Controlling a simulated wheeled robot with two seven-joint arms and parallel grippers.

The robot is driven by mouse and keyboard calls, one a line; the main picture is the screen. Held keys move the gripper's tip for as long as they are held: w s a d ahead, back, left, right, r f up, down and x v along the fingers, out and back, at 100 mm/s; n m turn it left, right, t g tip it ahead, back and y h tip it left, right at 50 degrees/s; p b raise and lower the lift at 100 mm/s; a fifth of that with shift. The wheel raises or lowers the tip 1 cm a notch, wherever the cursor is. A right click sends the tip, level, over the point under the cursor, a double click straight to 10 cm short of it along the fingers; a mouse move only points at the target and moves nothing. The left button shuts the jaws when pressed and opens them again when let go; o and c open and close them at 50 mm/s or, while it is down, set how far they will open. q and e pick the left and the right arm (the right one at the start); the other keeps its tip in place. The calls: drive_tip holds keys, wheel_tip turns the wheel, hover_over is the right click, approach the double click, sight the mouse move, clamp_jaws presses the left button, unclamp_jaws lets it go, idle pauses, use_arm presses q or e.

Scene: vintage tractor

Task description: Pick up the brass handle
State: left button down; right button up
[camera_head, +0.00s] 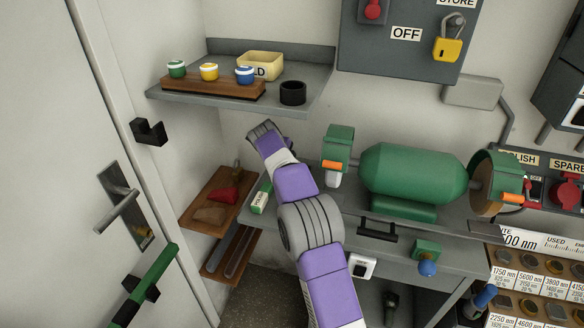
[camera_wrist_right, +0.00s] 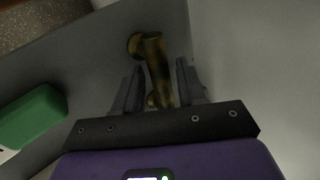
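The brass handle (camera_wrist_right: 155,68) shows in the right wrist view as a worn, dark-gold bar with a rounded end, on a grey surface. I cannot make it out in the head view, where my arm may hide it. My right gripper (camera_wrist_right: 158,82) has its two fingers apart, one on each side of the handle, with a gap on the right. I cannot tell whether the left finger touches it. In the head view my right gripper (camera_head: 262,130) is by the wall, below the shelf. My left gripper is not in view.
A grey shelf (camera_head: 318,85) with paint pots and a black cup is above the gripper. A green bench grinder (camera_head: 410,172) stands on the workbench to the right. A green bar (camera_head: 262,196) lies near my wrist. A wooden wall tray (camera_head: 196,205) is at left.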

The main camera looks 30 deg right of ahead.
clamp_jaws()
drive_tip(key=shift+r, duration=0.15)
